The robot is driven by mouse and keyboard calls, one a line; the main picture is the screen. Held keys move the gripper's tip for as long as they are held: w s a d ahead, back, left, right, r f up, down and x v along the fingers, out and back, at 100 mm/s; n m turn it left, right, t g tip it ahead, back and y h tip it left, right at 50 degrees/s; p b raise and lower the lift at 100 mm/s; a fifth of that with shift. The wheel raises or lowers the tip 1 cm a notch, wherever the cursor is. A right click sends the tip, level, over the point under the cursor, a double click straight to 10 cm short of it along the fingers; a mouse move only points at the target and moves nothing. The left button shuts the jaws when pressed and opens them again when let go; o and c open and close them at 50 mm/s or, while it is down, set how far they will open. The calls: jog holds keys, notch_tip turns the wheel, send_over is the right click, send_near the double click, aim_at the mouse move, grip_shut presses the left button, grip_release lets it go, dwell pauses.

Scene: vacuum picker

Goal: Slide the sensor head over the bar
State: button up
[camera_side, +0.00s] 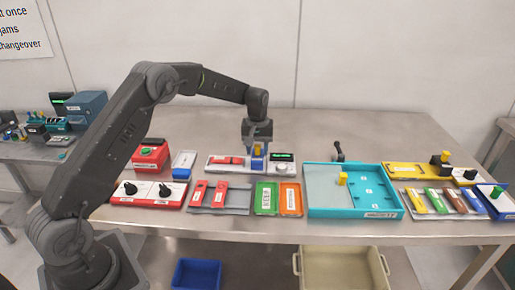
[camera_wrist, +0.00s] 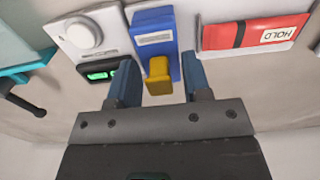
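The sensor head looks to be the blue block (camera_wrist: 153,37) with a pale label and a yellow handle (camera_wrist: 158,76). It sits on the light panel (camera_side: 214,168), and its blue body also shows in the side view (camera_side: 258,164). The bar looks to be the red piece (camera_wrist: 224,36) with a white label, lying on the same panel beside the blue block; it shows left of it in the side view (camera_side: 229,160). My gripper (camera_side: 258,147) is above the block. In the wrist view its two blue fingers stand apart, one either side of the yellow handle, with gaps visible.
A green-lit display (camera_side: 282,157) and a white round knob (camera_wrist: 84,35) are beside the block. In front are red pieces in a tray (camera_side: 238,210), and green (camera_side: 265,198) and orange (camera_side: 290,199) plates. A teal tray (camera_side: 314,211) stands to the right.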

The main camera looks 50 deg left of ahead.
grip_shut()
dwell(0.3)
jog(key=s+a, duration=0.7)
jog(key=a, duration=0.1)
jog(key=shift+s, duration=0.4)
jog(key=shift+o, duration=0.2)
grip_release()
jog(key=shift+d, duration=0.1)
notch_tip(320, 180, up, 14)
